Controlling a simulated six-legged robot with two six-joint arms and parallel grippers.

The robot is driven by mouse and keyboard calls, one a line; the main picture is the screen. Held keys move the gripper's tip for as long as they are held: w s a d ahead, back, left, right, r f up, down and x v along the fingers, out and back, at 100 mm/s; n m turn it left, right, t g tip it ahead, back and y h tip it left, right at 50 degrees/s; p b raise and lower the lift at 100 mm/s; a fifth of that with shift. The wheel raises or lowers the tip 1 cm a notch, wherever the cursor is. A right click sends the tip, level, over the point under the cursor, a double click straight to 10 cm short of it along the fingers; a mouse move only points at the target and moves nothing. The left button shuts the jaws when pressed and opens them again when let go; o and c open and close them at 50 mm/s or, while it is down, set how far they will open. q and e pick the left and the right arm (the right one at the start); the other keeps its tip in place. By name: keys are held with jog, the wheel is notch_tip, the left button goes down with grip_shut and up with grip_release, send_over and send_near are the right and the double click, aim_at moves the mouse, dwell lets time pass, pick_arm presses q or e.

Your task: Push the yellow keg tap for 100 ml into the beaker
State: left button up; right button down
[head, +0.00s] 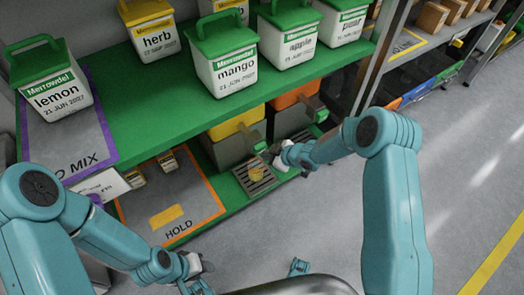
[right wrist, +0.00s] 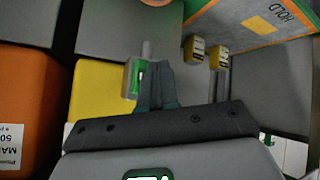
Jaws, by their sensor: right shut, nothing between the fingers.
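The yellow keg (head: 235,125) stands on the lower green shelf, with its grey body below the yellow top. Its tap (head: 250,138) faces the aisle; a grey and green tap part (right wrist: 133,80) shows close beside my fingers in the right wrist view. The beaker (head: 257,174) is a small clear vessel with a yellowish look on the drip tray (head: 256,186); its fill level is too small to read. My right gripper (head: 281,158) is shut and empty, just right of the tap and beaker; its fingers also show in the right wrist view (right wrist: 156,82). My left gripper (head: 197,266) is low, away from the keg.
An orange keg (head: 295,98) with its own tap and drip tray stands right of the yellow one. A HOLD mat (head: 195,205) with small yellow-topped boxes lies to the left. Labelled tubs, such as mango (head: 228,75), stand on the shelf above. The floor in front is clear.

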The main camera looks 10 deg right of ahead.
jog(key=shift+w+a, duration=0.2)
jog(key=shift+w, duration=0.25)
dwell(0.6)
jog(key=shift+s+d+b, duration=0.15)
jog(key=shift+s+d, duration=0.05)
jog(key=shift+s, duration=0.35)
jog(key=shift+s+d+b, duration=0.15)
jog(key=shift+s+d, duration=0.05)
jog(key=shift+s, duration=0.3)
jog(key=s, duration=0.1)
jog(key=s+d+b, duration=0.1)
jog(key=s, duration=0.2)
jog(key=shift+s+d, duration=0.35)
dwell(1.3)
